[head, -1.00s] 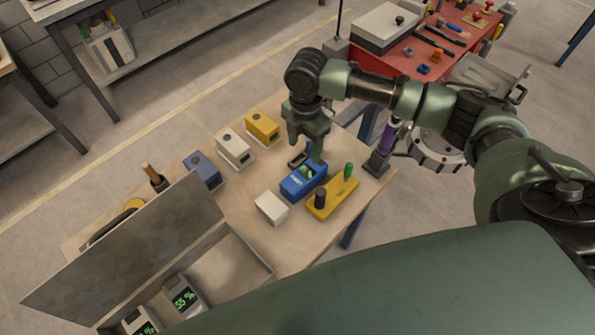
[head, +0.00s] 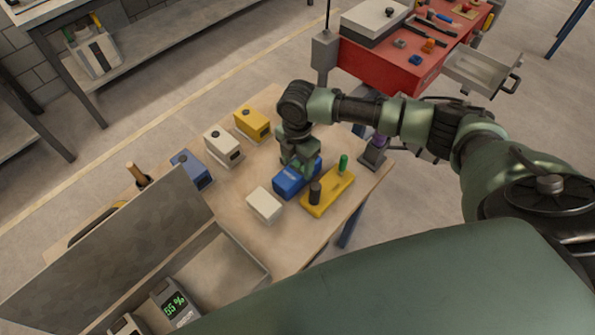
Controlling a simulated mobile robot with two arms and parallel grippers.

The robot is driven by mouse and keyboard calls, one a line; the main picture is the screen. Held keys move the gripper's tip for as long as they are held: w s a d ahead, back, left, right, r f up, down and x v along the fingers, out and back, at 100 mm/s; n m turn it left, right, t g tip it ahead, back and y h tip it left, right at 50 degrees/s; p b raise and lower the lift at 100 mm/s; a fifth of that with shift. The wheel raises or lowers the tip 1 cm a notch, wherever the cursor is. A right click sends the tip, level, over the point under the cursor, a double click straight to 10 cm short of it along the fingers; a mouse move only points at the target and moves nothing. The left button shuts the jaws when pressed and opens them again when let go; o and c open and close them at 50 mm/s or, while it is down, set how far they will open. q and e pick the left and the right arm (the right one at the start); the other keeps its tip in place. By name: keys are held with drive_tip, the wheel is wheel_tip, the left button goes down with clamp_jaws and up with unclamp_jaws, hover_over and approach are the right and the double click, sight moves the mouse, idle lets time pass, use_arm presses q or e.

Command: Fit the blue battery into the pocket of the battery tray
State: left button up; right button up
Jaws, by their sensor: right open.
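A blue block (head: 290,184) lies near the right edge of the wooden table, partly covered by my right gripper. Another blue block (head: 188,170) with a dark knob stands to the left, in a row with a white block (head: 222,146) and a yellow block (head: 252,124). I cannot tell for certain which blue block is the battery. My right gripper (head: 298,165) is open, low over the nearer blue block; whether it touches is hidden. No battery tray with a pocket is clear to me. My left gripper is out of view.
A yellow base (head: 328,195) with a green and a black post stands close right of the blue block. A small white box (head: 264,205) lies in front. A grey slanted panel (head: 120,250) and a display reading 65 % (head: 174,304) are at lower left.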

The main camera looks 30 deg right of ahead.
drive_tip(key=shift+f, duration=1.3)
clamp_jaws()
drive_tip(key=shift+w+r, duration=0.1)
drive_tip(key=shift+r, duration=0.05)
